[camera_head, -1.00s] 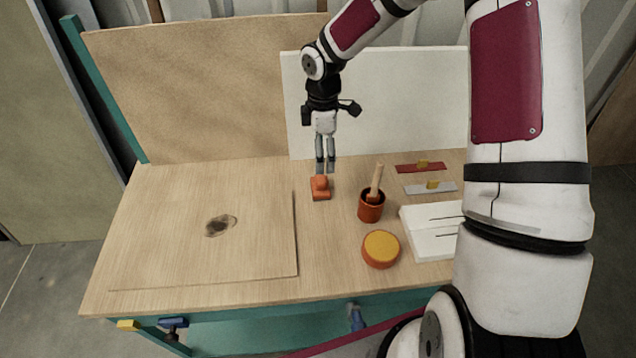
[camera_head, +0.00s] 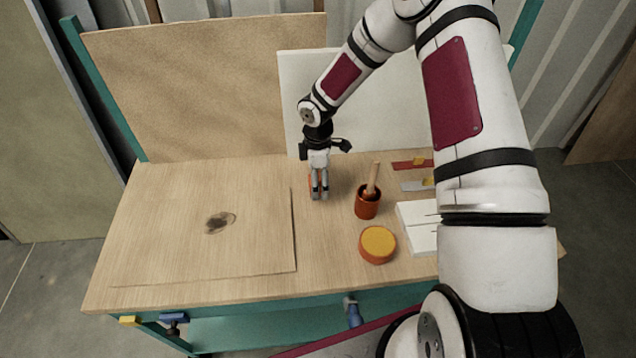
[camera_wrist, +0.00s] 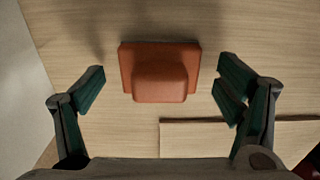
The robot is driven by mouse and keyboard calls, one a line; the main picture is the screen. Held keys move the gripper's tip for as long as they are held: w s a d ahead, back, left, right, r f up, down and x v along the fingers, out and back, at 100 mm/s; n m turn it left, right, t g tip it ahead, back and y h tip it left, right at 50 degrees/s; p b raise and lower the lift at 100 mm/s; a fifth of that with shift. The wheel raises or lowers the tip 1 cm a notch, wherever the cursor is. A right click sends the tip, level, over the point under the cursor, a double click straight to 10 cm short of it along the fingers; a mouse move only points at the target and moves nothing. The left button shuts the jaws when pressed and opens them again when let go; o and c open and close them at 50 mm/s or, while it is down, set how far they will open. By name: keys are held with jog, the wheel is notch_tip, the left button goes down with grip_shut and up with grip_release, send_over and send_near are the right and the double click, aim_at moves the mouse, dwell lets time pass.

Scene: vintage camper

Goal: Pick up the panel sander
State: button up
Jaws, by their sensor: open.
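The panel sander is a small orange-red block with a raised grip, lying on the wooden bench top. In the wrist view the panel sander (camera_wrist: 160,72) sits at upper centre, between the open fingers of my gripper (camera_wrist: 160,90), with bare wood on both sides of it. In the head view my gripper (camera_head: 319,197) points down over the sander's place, and its fingers hide nearly all of the sander; only a sliver of orange shows beside them. I cannot tell the exact height of the fingertips above the bench.
An orange pot (camera_head: 367,206) with a wooden-handled tool stands just right of my gripper. A round tin with a yellow top (camera_head: 378,243), white boards (camera_head: 417,229) and scrapers (camera_head: 411,165) lie further right. A thin panel (camera_head: 205,255) with a dark mark lies left. A white board (camera_head: 296,100) stands behind.

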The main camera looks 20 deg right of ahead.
aim_at(318, 171)
jog(key=c, duration=1.3)
jog(key=shift+o, duration=0.2)
jog(key=shift+w+r, duration=0.1)
jog(key=shift+r, duration=0.3)
jog(key=r, duration=0.1)
jog(key=s+r, duration=0.1)
jog(key=r, duration=0.1)
jog(key=shift+b, duration=0.4)
jog(key=s, duration=1)
jog(key=s+a+r, duration=0.1)
jog(key=s, duration=0.4)
jog(key=shift+a+r, duration=0.1)
jog(key=shift+o, duration=1.3)
jog(key=shift+c, duration=0.5)
